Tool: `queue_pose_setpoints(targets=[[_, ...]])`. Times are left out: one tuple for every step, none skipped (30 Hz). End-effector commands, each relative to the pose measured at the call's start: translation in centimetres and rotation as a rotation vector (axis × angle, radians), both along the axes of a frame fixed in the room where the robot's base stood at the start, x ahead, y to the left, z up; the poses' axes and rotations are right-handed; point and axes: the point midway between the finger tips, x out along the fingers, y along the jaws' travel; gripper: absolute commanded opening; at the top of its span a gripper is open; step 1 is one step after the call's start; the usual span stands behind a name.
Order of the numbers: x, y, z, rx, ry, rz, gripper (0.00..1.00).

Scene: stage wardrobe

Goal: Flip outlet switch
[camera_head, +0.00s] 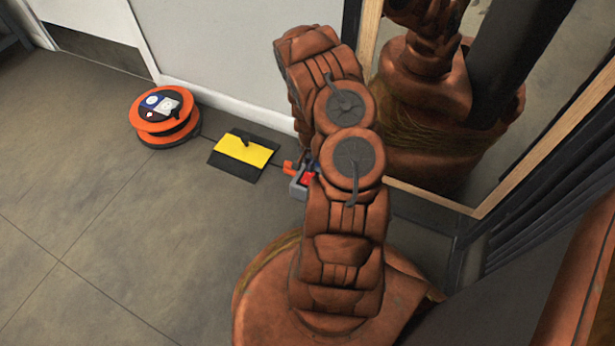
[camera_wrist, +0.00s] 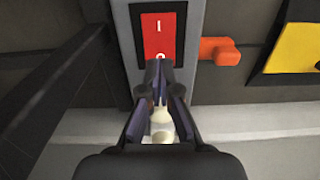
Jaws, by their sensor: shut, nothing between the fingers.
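The outlet strip (camera_wrist: 210,84) is a grey block with a red rocker switch (camera_wrist: 164,33) marked "I" and, lower down, a partly hidden "O". My gripper (camera_wrist: 160,68) is shut and empty. Its fingertips overlap the lower edge of the switch in the wrist view; I cannot tell if they touch it. In the head view the outlet strip (camera_head: 297,190) lies on the floor beside my arm, with the red switch (camera_head: 308,178) partly visible. My gripper is mostly hidden behind my arm there.
An orange plug (camera_wrist: 220,51) joins the strip's side. A yellow and black cable cover (camera_head: 247,150) and an orange cable reel (camera_head: 164,115) lie to the left along the wall. A wood-framed mirror (camera_head: 430,199) stands behind my arm. The floor at left is clear.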

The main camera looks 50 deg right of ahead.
Motion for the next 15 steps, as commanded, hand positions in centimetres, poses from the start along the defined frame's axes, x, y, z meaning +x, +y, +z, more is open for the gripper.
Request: queue_pose_setpoints(targets=[[0.0,0.0,-0.07,0.0,0.0,0.0,0.0],[0.0,0.01,-0.11,0.0,0.0,0.0,0.0],[0.0,0.01,-0.16,0.0,0.0,0.0,0.0],[0.0,0.0,-0.19,0.0,0.0,0.0,0.0],[-0.01,0.02,-0.24,0.001,0.0,0.0,0.0],[0.0,0.01,-0.28,0.0,0.0,0.0,0.0],[0.0,0.01,-0.32,0.0,0.0,0.0,0.0],[0.0,0.01,-0.36,0.001,0.0,0.0,0.0],[-0.01,0.02,-0.41,0.001,0.0,0.0,0.0],[-0.01,0.02,-0.44,0.001,0.0,0.0,0.0],[-0.01,0.02,-0.48,0.001,0.0,0.0,0.0],[0.0,0.01,-0.52,0.0,0.0,0.0,0.0],[0.0,0.01,-0.56,0.001,0.0,0.0,0.0],[0.0,0.01,-0.6,0.0,0.0,0.0,0.0],[0.0,0.01,-0.64,0.0,0.0,0.0,0.0]])
